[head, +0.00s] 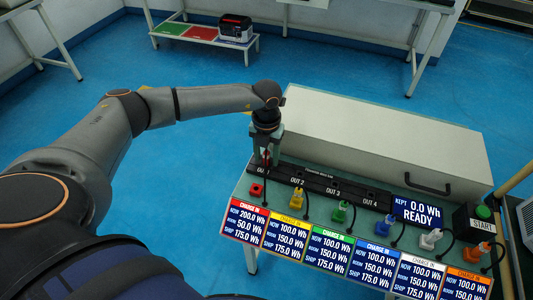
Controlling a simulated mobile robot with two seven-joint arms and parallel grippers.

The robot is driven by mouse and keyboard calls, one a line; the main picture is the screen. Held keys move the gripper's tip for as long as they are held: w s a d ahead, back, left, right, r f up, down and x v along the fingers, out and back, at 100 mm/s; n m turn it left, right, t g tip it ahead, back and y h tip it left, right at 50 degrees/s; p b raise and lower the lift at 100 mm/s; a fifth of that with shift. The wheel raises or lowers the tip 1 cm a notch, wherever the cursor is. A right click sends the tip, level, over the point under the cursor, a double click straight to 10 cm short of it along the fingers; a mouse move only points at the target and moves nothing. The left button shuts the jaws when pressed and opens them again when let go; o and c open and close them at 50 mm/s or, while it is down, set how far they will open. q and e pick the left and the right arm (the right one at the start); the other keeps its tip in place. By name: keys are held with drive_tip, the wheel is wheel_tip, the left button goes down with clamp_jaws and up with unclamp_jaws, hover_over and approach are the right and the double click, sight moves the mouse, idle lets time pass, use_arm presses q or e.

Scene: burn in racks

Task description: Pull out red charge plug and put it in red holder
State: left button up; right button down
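My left gripper (266,157) points down over the left end of the black outlet strip (318,184), by OUT 1. A little red of the red charge plug (266,155) shows between its fingers. Whether the fingers press on the plug, and whether it sits in the outlet, is hidden. A black cable hangs from there to the panel front. The red holder (257,190) is a small red block with a dark opening, empty, just in front of the gripper. My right gripper is not in view.
Yellow (297,198), green (340,212), blue (385,226), white (431,239) and orange (480,250) plugs stand in a row. Display cards line the front edge. A long pale case (380,140) stands behind the strip. A START button (483,212) is at right.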

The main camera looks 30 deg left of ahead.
use_arm(q)
clamp_jaws()
idle(0.7)
idle(1.2)
